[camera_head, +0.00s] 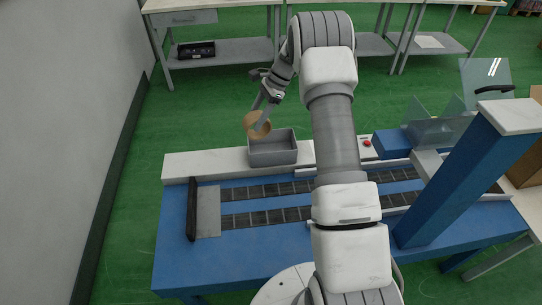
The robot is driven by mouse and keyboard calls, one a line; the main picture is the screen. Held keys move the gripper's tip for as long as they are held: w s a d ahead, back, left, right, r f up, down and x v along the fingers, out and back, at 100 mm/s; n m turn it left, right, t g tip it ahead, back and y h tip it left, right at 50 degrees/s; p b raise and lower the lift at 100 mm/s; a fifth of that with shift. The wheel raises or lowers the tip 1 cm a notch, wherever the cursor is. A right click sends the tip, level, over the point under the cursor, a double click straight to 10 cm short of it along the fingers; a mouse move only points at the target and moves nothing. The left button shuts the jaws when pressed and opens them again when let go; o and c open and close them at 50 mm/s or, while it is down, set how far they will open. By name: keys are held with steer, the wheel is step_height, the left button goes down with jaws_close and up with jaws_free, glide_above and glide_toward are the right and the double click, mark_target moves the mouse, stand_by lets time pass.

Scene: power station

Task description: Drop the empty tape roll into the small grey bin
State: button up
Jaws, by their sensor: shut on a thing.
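The empty tape roll (252,120) is a small tan cardboard ring. My gripper (261,122) is shut on it and holds it in the air, beside the upper left of the small grey bin in the picture. The small grey bin (273,158) is an open rectangular box standing on the white ledge at the back of the blue conveyor table. Its inside looks empty from here, though its floor shows only in part.
The blue table (180,262) carries dark roller tracks (266,217). A blue post (452,185) and clear guards (437,130) stand at the right. A grey wall (60,120) is at the left. Workbenches stand behind on the green floor.

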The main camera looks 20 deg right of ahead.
steer(key=w+d+f+m+t+h+b, duration=0.35)
steer(key=w+d+f+m+t, duration=0.2)
steer(key=w+d+m, duration=0.5)
step_height(320, 180, down, 6)
steer(key=s+a+m+b, duration=0.1)
steer(key=b, duration=0.3)
steer(key=shift+y+b, duration=0.35)
steer(key=shift+b, duration=0.05)
steer(key=shift+s+a+m, duration=0.1)
steer(key=shift+m, duration=0.15)
steer(key=o, duration=1.4)
steer(key=p+v, duration=0.3)
steer(key=v, duration=1.4)
steer(key=shift+r, duration=0.25)
